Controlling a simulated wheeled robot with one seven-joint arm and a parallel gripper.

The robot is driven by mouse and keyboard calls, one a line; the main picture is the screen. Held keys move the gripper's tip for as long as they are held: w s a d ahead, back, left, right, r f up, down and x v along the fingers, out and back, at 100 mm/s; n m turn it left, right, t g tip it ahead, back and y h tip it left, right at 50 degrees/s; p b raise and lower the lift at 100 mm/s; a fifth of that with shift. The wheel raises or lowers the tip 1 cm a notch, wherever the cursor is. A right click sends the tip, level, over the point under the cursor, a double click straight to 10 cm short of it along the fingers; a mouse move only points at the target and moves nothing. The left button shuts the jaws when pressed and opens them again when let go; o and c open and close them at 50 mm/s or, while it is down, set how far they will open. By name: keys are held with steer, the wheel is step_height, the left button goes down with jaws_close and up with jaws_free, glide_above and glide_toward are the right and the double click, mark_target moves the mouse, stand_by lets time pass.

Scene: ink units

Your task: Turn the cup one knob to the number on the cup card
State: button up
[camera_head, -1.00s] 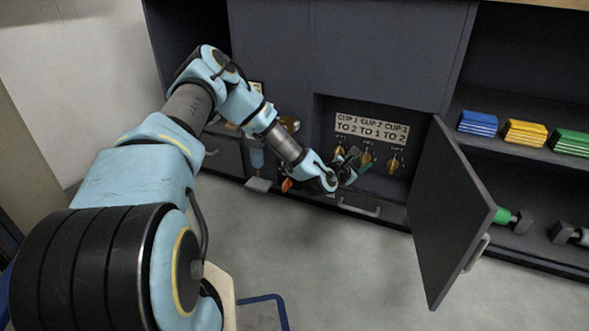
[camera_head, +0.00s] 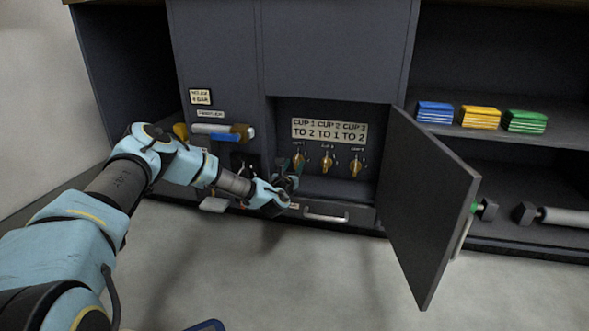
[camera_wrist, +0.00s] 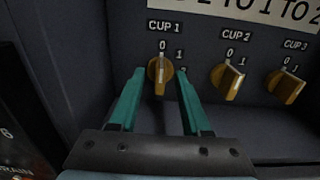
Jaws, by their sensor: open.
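The cup one knob (camera_wrist: 160,72) is a brass-coloured knob under the CUP 1 label, its light mark pointing up at 0. It also shows in the head view (camera_head: 298,160). My gripper (camera_wrist: 161,77) is open, with one teal finger on each side of this knob; I cannot tell whether either touches it. In the head view my gripper (camera_head: 288,178) is just below and left of the knob. The cup card (camera_head: 329,130) above the knobs reads CUP 1 TO 2, CUP 2 TO 1, CUP 3 TO 2.
The cup two knob (camera_wrist: 229,82) and cup three knob (camera_wrist: 285,86) stand to the right. An open door (camera_head: 430,210) hangs right of the recess. A drawer handle (camera_head: 325,217) is below. A blue-handled valve (camera_head: 212,130) is at the left.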

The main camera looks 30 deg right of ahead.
steer(key=shift+x, duration=1.05)
jaws_close()
